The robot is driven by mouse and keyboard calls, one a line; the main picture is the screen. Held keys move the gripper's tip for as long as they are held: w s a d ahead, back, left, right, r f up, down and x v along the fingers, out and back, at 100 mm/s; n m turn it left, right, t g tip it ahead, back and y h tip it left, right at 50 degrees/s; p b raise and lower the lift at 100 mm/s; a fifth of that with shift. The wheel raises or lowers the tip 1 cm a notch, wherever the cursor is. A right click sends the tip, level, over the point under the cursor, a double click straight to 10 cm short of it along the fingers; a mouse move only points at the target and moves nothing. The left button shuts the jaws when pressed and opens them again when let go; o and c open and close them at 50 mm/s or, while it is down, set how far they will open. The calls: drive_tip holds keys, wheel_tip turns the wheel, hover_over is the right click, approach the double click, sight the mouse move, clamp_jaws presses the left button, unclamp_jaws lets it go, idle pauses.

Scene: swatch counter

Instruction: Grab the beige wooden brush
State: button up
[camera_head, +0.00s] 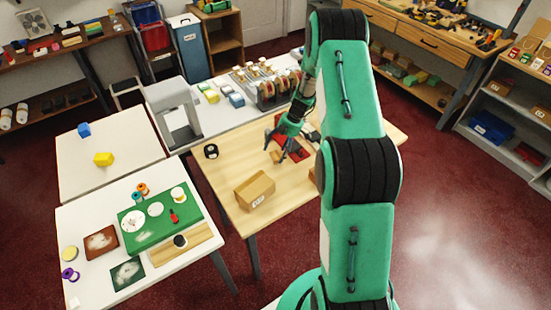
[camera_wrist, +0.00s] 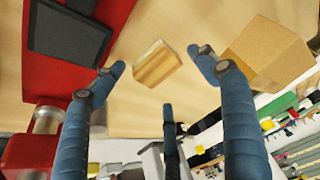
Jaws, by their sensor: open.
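The beige wooden brush (camera_wrist: 157,66) lies on the wooden table in the wrist view, a small block with a pale strip along its upper edge. In the head view a small brown piece that looks like it (camera_head: 275,157) shows just by the fingertips. My gripper (camera_head: 281,150) is low over the wooden table. In the wrist view my gripper (camera_wrist: 158,68) has its blue-grey fingers spread wide, with the brush between the tips in the picture. Nothing is held. I cannot tell the exact height above the brush.
A red item with a dark panel (camera_wrist: 66,32) lies to the left. The wooden table (camera_head: 225,173) has bare room around the black tape roll (camera_head: 211,151).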

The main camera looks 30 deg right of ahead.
drive_tip(key=shift+x, duration=1.05)
drive_tip(key=c, duration=1.4)
